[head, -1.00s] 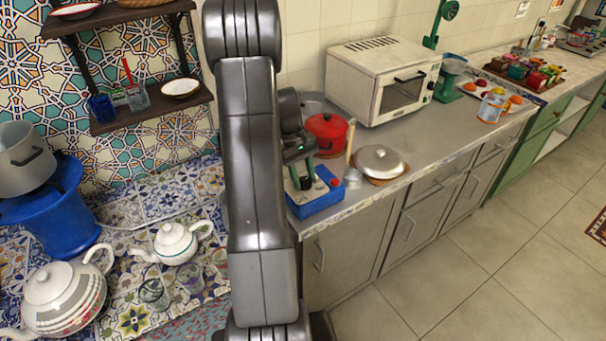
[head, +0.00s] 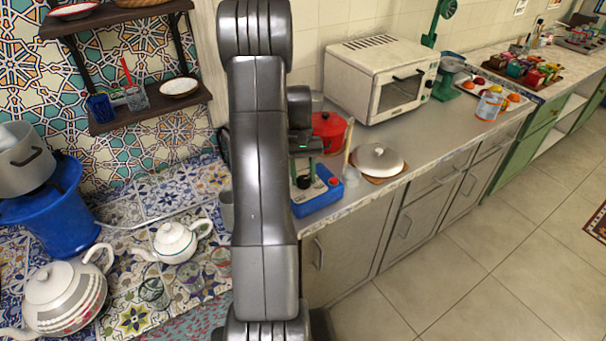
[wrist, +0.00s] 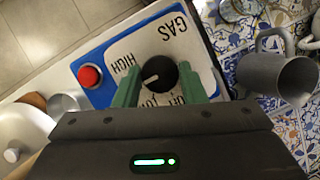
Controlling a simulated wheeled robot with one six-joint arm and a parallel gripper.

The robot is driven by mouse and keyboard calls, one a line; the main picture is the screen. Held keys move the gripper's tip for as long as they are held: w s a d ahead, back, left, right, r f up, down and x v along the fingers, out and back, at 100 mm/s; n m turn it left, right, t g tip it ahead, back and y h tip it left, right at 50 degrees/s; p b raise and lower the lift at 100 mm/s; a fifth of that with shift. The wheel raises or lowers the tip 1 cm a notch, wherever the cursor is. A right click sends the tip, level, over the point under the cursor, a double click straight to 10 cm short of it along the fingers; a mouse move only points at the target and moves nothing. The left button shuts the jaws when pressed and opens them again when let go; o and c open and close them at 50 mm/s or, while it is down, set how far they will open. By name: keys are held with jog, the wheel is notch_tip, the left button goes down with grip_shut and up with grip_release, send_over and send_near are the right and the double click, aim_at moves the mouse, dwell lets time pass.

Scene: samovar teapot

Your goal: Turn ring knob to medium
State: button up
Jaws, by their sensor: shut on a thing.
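The black round knob (wrist: 159,75) sits on the white panel (wrist: 192,60) of a blue box. The panel reads GAS, with HIGH at the knob's left in the wrist view and partly hidden words below it. The knob's white mark points left, a little below HIGH. My gripper (wrist: 160,79) has a green finger on each side of the knob and is shut on it. In the head view the blue box (head: 320,198) stands on the counter, and my arm hides part of it and of the gripper.
A red button (wrist: 90,76) is beside the panel. A grey mug (wrist: 278,75) stands on the tiles close by. A red pot (head: 328,128) and a lidded dish (head: 378,160) stand near the box. A microwave (head: 383,80) is further back.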

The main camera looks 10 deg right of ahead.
jog(key=o, duration=1)
jog(key=b+v, duration=0.1)
jog(key=v, duration=1.3)
jog(key=shift+s, duration=0.1)
